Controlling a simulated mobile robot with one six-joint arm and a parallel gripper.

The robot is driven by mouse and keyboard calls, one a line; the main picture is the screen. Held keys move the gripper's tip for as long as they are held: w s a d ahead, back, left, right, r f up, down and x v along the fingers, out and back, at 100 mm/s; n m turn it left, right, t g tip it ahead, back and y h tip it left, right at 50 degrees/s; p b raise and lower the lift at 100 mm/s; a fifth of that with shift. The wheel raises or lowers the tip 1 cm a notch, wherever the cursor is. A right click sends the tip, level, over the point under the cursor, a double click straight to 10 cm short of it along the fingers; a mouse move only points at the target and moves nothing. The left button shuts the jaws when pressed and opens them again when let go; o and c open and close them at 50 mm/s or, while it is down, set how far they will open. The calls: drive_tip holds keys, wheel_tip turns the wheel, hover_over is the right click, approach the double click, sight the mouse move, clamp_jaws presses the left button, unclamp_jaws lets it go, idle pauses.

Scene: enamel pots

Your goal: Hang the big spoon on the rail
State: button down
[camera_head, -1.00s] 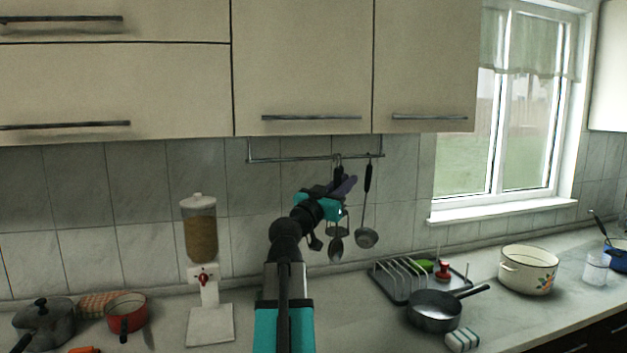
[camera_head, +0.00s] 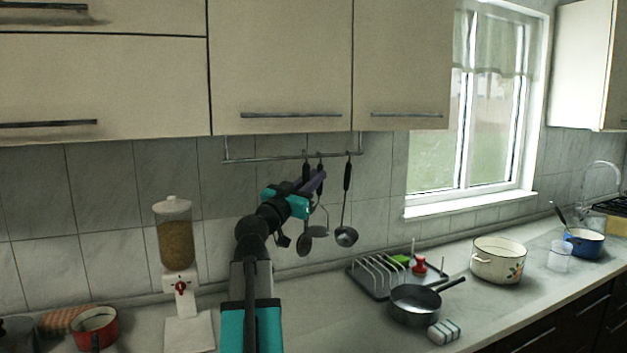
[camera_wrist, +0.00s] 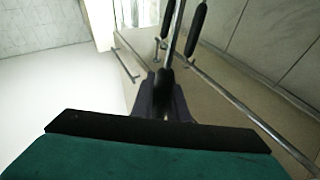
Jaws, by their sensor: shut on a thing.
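The big spoon (camera_head: 304,246) hangs bowl down under my gripper (camera_head: 313,184), its dark handle (camera_head: 306,171) rising to about rail height. In the wrist view, my gripper (camera_wrist: 163,104) is shut on the dark handle (camera_wrist: 161,80) of the spoon. The metal rail (camera_head: 262,159) runs below the wall cabinets; it also crosses the wrist view diagonally (camera_wrist: 245,105). The spoon's top end is close to the rail, but I cannot tell whether it is hooked on. My fingers partly cover the handle.
A skimmer (camera_head: 319,232) and a ladle (camera_head: 346,236) hang from the rail just right of the spoon. The rail's left part is bare. A dish rack (camera_head: 372,280), a saucepan (camera_head: 415,306) and a cereal dispenser (camera_head: 173,235) stand on the counter below.

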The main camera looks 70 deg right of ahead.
drive_tip(key=shift+f+b, duration=0.1)
drive_tip(key=shift+b, duration=0.65)
drive_tip(key=w+d+f+b, duration=0.2)
drive_tip(key=w+d+b, duration=0.7)
drive_tip(key=b, duration=0.6)
drive_tip(key=shift+d, duration=0.9)
idle(1.5)
drive_tip(key=shift+s, duration=0.1)
idle(0.3)
drive_tip(key=c, duration=1.7)
unclamp_jaws()
drive_tip(key=shift+o, duration=0.2)
drive_tip(key=shift+a+f, duration=0.15)
